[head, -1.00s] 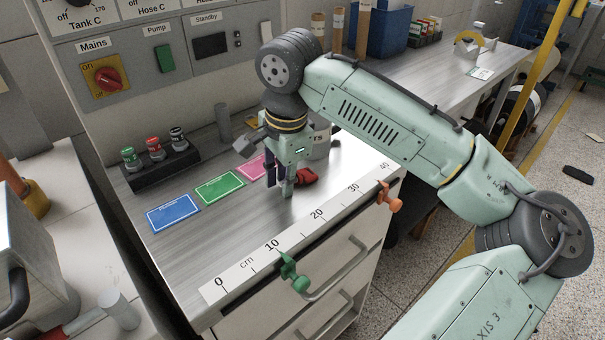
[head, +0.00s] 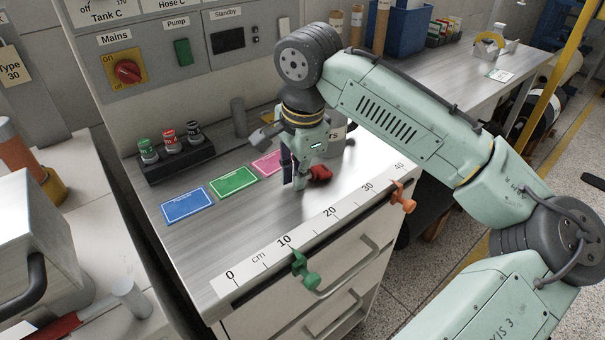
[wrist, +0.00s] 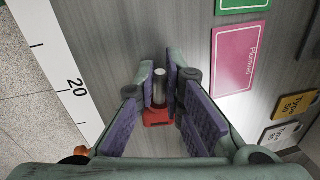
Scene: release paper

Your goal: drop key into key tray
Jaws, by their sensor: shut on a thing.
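A red piece with a silver round shaft (wrist: 159,84), which looks like the key, is between my finger pads in the wrist view. In the head view its red part (head: 320,174) shows just right of the fingertips, low at the bench top. My gripper (head: 299,182) points down and is shut on it; the fingers also show in the wrist view (wrist: 160,92). I cannot tell whether the piece touches the bench. No thing is clearly recognisable as the key tray.
Blue (head: 187,205), green (head: 233,181) and pink (head: 267,162) cards lie left of my gripper. A black rack (head: 178,165) with green, red and black-topped pieces stands behind them. A ruler strip (head: 285,241) runs along the front edge, with green (head: 305,270) and orange (head: 402,197) clamps.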

